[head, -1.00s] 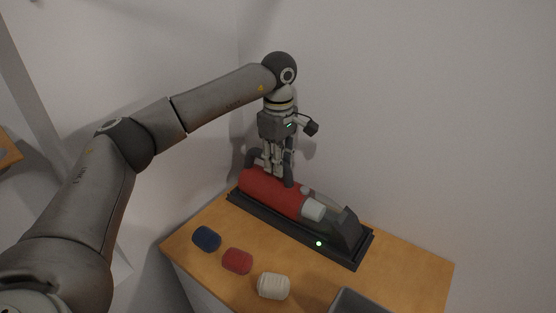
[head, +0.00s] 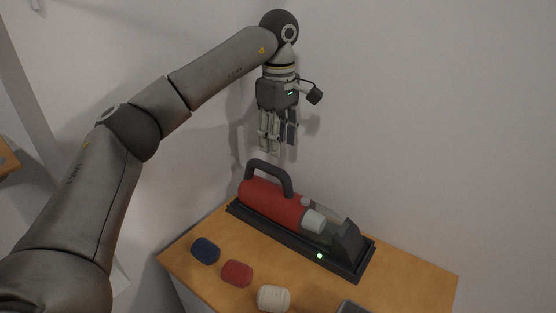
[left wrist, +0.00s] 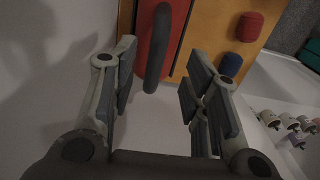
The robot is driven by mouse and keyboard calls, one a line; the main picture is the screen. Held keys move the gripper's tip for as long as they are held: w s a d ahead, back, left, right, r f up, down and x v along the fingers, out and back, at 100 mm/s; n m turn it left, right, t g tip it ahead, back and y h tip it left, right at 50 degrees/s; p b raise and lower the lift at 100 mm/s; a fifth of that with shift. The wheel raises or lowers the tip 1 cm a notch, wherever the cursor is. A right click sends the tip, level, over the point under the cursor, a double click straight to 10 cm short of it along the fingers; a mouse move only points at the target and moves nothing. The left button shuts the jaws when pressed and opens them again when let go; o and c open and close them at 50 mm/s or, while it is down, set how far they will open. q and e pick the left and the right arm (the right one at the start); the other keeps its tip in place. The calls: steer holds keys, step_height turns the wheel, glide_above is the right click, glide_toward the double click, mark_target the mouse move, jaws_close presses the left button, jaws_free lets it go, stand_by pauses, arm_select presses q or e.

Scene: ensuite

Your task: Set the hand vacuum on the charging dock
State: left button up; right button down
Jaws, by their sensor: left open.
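The red hand vacuum (head: 262,197), with a dark loop handle and a clear and black nose, lies on the long black charging dock (head: 284,232) on the wooden top. A green light (head: 319,256) glows on the dock's front edge. My left gripper (head: 277,150) is open and empty, above the vacuum's handle and apart from it. In the left wrist view the vacuum's handle (left wrist: 157,50) shows beyond the open fingers (left wrist: 165,85), with the red body (left wrist: 146,35) behind it. My right gripper is in neither view.
On the wooden top (head: 410,280), in front of the dock, are a blue item (head: 205,251), a red item (head: 237,273) and a cream item (head: 273,298). A grey container (head: 352,307) is at the bottom edge. Walls stand close behind.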

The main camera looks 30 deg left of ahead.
arm_select(q)
steer(key=shift+r, duration=1.45)
